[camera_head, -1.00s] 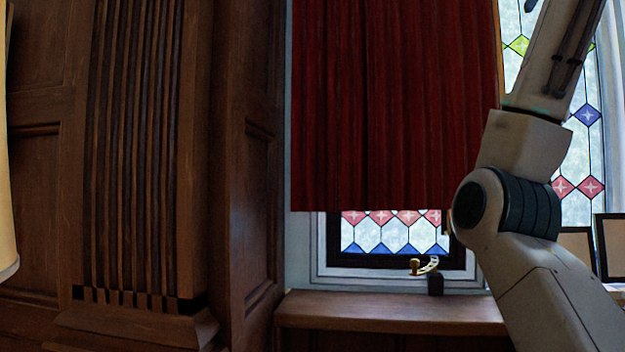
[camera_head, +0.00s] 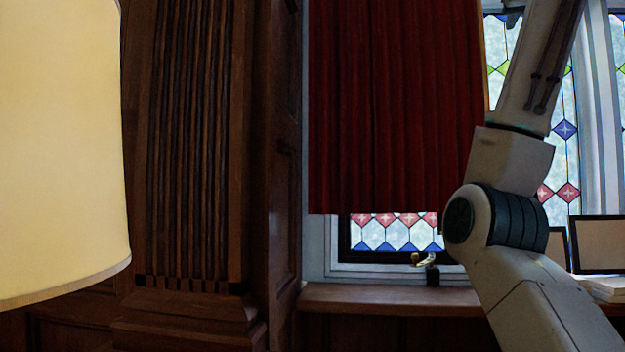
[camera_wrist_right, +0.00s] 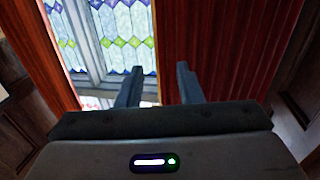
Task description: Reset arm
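My right gripper (camera_wrist_right: 158,88) shows in the right wrist view with its two dark fingers apart and nothing between them. Behind it are the stained-glass window (camera_wrist_right: 115,30) and the red curtain (camera_wrist_right: 220,45). In the head view my right arm rises on the right side, bent at a dark joint, and its upper end leaves the top of the picture. The right gripper is not clearly visible there. My left arm and left gripper are in neither view.
A large cream lampshade (camera_head: 60,150) fills the left of the head view. A fluted wooden pillar (camera_head: 190,150) stands beside it. The red curtain (camera_head: 390,110) hangs over a wooden sill (camera_head: 390,298) bearing a small dark object with a brass top (camera_head: 432,272). Dark-edged frames (camera_head: 598,245) stand at right.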

